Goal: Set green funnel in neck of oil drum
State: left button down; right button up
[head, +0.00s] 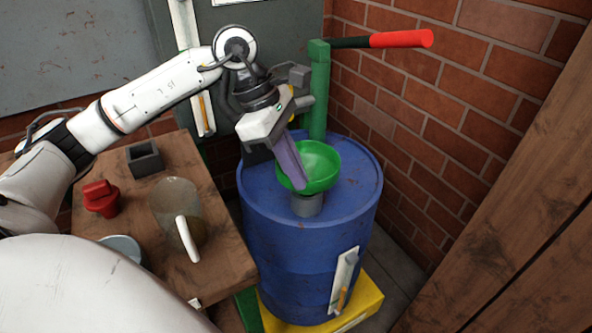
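The green funnel (322,164) is at the top of the blue oil drum (302,245), with its wide mouth facing up. The drum's grey neck (307,206) shows directly below the bowl. The funnel's spout is hidden, so I cannot tell whether it sits fully in the neck. My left gripper (293,170) reaches down to the funnel's left side. A purple-grey finger overlaps the bowl there. The second finger is not clearly visible, so I cannot tell whether it grips the rim. My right gripper is not in view.
A green pump post (319,95) with a red handle (401,39) stands behind the drum. A wooden table (222,262) at left holds a red plug (101,198), a dark square block (145,158) and a clear jug (176,205). A brick wall (440,115) is close at right.

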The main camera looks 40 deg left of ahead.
pick_arm(q)
jog(key=shift+f, duration=0.3)
dwell(0.5)
jog(key=c, duration=1.9)
grip_release()
jog(key=shift+c, duration=0.2)
jog(key=c, duration=0.5)
jog(key=shift+o, duration=0.2)
